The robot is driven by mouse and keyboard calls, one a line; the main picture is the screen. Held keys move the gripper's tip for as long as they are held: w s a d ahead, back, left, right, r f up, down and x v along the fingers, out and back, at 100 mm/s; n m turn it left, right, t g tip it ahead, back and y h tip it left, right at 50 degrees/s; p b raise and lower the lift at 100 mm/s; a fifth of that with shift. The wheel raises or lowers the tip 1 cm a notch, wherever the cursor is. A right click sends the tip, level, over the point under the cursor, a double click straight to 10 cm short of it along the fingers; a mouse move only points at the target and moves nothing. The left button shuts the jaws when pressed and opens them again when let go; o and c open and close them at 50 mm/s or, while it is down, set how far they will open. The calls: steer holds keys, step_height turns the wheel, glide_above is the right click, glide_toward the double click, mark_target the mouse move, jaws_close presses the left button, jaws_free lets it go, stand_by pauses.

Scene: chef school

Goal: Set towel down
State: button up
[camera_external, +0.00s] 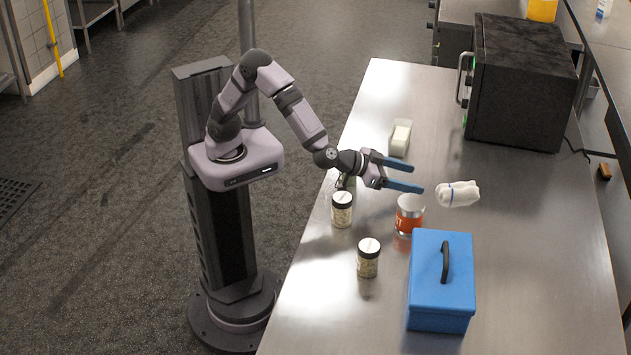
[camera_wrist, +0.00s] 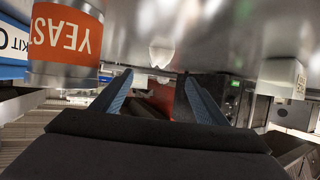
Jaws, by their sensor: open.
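A gap separates the fingertips from the towel. In the wrist view, which is upside down, a small white shape that appears to be the towel (camera_wrist: 162,52) shows against the counter, beyond the open fingertips (camera_wrist: 158,76).
An orange-labelled yeast can (camera_external: 410,215) stands close below my gripper. A white dish (camera_external: 400,138) and black oven (camera_external: 520,85) are farther back. Counter right of the towel is clear.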

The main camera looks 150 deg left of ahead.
steer(key=p, duration=0.2)
glide_toward(460, 185)
steer(key=x, duration=0.4)
steer(key=shift+s+a+f, duration=0.1)
steer(key=shift+s, duration=0.2)
steer(key=shift+p+x, duration=0.7)
steer(key=shift+x, duration=0.35)
steer(key=shift+w+a, duration=0.1)
steer(key=p+x, duration=0.2)
steer(key=p, duration=0.1)
steer(key=shift+w+a, duration=0.2)
steer(key=shift+w, duration=0.05)
steer(key=shift+p+x, duration=0.4)
steer(key=shift+x, duration=0.8)
